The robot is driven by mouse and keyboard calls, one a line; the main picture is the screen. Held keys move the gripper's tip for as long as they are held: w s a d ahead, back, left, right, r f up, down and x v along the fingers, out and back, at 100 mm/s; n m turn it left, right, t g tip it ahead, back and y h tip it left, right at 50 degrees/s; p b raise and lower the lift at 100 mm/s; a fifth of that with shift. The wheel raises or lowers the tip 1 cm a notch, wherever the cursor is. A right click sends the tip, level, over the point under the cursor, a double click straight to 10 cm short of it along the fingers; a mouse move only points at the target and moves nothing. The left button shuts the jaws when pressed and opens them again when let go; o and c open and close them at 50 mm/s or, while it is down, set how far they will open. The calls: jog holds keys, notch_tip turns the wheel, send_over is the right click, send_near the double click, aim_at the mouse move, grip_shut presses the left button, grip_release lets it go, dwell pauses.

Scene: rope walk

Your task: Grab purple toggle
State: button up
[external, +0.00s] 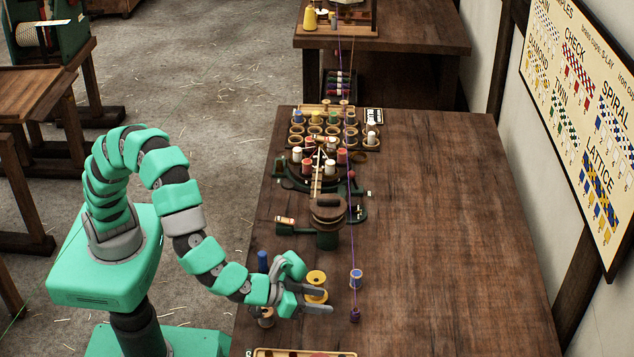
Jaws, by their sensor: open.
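The purple toggle (354,315) is a small dark purple piece on the table (440,240), at the lower end of a purple thread (348,190) that runs back along the bench. My gripper (326,300) reaches in from the left, just left of the toggle and apart from it. Its two grey fingers are open and point right toward the toggle. The fingers' exact height above the table is hard to tell.
A yellow spool (316,277) stands right behind my fingers, and a blue spool (356,279) stands behind the toggle. A dark blue piece (263,261) is behind my wrist. A tray (262,352) lies at the front edge. The table's right side is clear.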

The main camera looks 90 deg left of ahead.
notch_tip(320, 180, down, 3)
jog(key=s, duration=0.2)
jog(key=y+b, duration=0.1)
send_near(358, 316)
jog(key=shift+g, duration=0.3)
jog(key=x, duration=0.4)
jog(key=shift+a, duration=0.25)
jog(key=shift+d+b+x, duration=0.15)
jog(key=shift+b+x, duration=0.35)
jog(key=shift+x, duration=1.05)
jog(key=shift+d+b+x, duration=0.15)
jog(key=shift+b+x, duration=0.3)
jog(key=shift+x, duration=1.05)
jog(key=shift+f, duration=0.1)
grip_shut()
